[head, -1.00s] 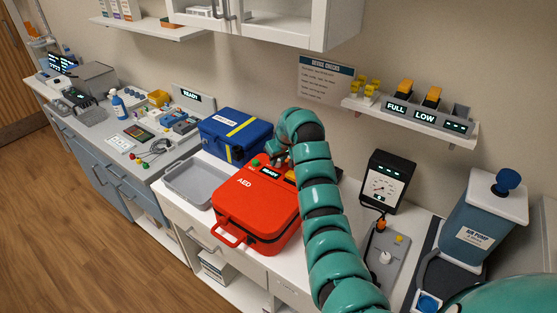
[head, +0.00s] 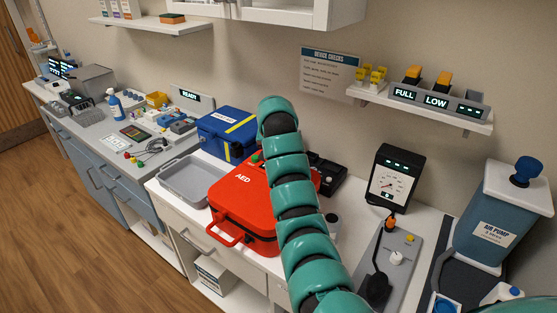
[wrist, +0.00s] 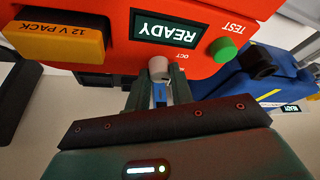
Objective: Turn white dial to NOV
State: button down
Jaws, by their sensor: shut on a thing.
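The white dial (wrist: 159,68) sits on the face of the red AED case (wrist: 200,12), below the READY display as the upside-down wrist view shows it. A small OCT mark is beside the dial. NOV cannot be made out. My gripper (wrist: 160,86) is shut on the dial, with a finger on either side of it. The AED case also shows in the head view (head: 228,203), standing on the white counter. There my arm hides the dial, the READY display and my gripper.
A green TEST button (wrist: 223,50) and a yellow 12 V pack (wrist: 60,42) flank the dial. A blue case (head: 228,132) stands behind the AED, with a grey tray (head: 187,182) to its left. A gauge (head: 389,184) and an air pump (head: 500,220) stand to the right.

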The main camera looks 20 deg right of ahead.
jog(key=shift+m, duration=0.4)
jog(key=c, duration=1.2)
grip_release()
jog(key=shift+a+v, duration=0.2)
jog(key=shift+v, duration=3)
jog(key=b+v, duration=0.1)
jog(key=v, duration=1)
